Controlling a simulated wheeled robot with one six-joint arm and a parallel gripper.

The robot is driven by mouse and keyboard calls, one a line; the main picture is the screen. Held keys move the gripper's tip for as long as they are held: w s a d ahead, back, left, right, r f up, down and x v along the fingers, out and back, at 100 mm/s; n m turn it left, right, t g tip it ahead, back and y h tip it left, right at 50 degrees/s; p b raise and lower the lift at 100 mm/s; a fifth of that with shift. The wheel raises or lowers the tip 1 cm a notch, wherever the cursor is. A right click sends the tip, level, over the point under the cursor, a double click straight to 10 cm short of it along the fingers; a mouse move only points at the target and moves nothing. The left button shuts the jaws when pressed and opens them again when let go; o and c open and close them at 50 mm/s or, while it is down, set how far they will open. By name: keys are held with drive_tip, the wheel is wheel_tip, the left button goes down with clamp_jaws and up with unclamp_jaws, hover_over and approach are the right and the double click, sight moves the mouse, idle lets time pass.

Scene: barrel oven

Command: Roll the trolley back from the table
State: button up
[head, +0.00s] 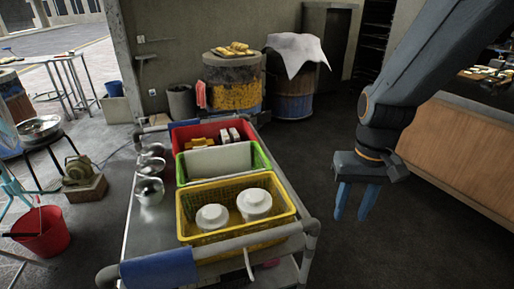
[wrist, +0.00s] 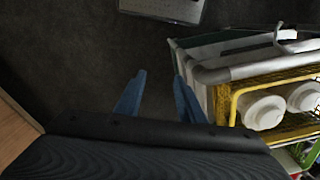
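The trolley (head: 140,226) stands in front of me with a grey metal top and a rail handle (head: 236,243) with a blue grip (head: 158,269) at its near end. It carries a red crate (head: 178,137), a green crate (head: 182,170) and a yellow crate (head: 190,226). My gripper (head: 353,203) hangs to the right of the trolley, apart from it, with its blue fingers spread and nothing between them. In the wrist view my gripper (wrist: 158,98) is over bare floor, and the trolley's rail (wrist: 225,74) is to its right. The table is not clearly identifiable.
Two barrels (head: 232,85) (head: 294,98) stand at the back wall. A wooden counter (head: 465,150) is at the right. A red bucket (head: 42,232) and a small machine on a block (head: 84,190) are on the left. Dark floor between trolley and counter is clear.

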drive_tip(key=w+a+r+n+p, duration=0.1)
drive_tip(key=w+a+r+p, duration=0.2)
drive_tip(key=w, duration=0.5)
drive_tip(key=w+a+r+n+p, duration=0.15)
drive_tip(key=w+a, duration=0.25)
drive_tip(key=w, duration=0.4)
drive_tip(key=n+y+p, duration=0.2)
drive_tip(key=p, duration=0.4)
approach(270, 155)
drive_tip(key=f, duration=0.1)
drive_tip(key=shift+g, duration=0.4)
drive_tip(key=p+x, duration=0.1)
drive_tip(key=x, duration=0.4)
drive_tip(key=p+x, duration=0.1)
drive_tip(key=x, duration=0.1)
drive_tip(key=shift+w+a+f+p, duration=0.15)
drive_tip(key=shift+w+f+p, duration=0.05)
drive_tip(key=shift+w+p, duration=0.15)
drive_tip(key=shift+c, duration=0.2)
clamp_jaws()
